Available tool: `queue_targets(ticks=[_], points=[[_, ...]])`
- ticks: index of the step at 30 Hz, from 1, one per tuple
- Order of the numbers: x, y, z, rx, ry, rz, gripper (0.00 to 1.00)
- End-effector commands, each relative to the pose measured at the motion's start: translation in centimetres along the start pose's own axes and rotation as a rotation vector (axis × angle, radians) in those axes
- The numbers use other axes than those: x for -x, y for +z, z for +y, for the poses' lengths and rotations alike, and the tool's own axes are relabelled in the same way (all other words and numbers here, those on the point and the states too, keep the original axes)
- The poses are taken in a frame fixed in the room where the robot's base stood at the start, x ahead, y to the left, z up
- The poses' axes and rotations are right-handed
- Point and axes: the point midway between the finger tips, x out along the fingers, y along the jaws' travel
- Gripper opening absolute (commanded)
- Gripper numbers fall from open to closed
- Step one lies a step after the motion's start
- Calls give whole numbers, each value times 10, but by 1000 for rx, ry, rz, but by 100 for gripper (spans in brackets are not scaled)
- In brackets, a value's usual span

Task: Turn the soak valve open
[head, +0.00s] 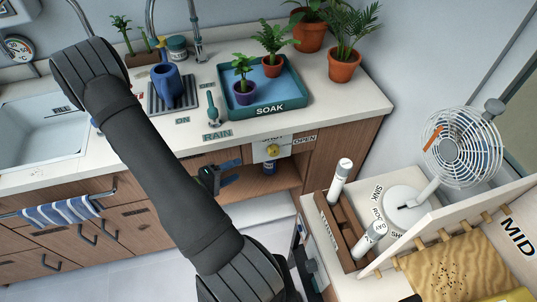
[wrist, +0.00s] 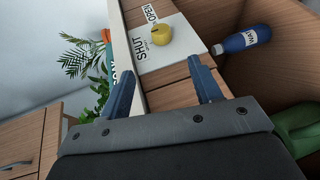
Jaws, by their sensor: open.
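The soak valve is a round yellow knob (head: 272,151) on a white plate (head: 262,153) on the cabinet front, below the counter edge. I cannot tell which word the knob points to. My gripper (head: 226,174) is to the left of the knob and a little lower in the head view. In the wrist view my gripper (wrist: 160,68) has its two blue fingers apart and empty, with the knob beyond the tips.
Above, a blue SOAK tray (head: 265,100) on the counter holds potted palms. A green lever (head: 211,106) stands left of it by the RAIN label. A white fan (head: 463,148) stands at right.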

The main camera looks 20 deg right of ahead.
Motion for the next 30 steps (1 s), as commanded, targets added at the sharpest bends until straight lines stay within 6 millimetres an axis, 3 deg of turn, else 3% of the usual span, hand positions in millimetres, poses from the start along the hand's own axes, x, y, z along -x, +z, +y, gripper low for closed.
queue_targets(ticks=[24, 30], points=[[-118, 1, -1, -1, -2, -3, 58], [-140, 0, -1, -1, -2, -2, 58]])
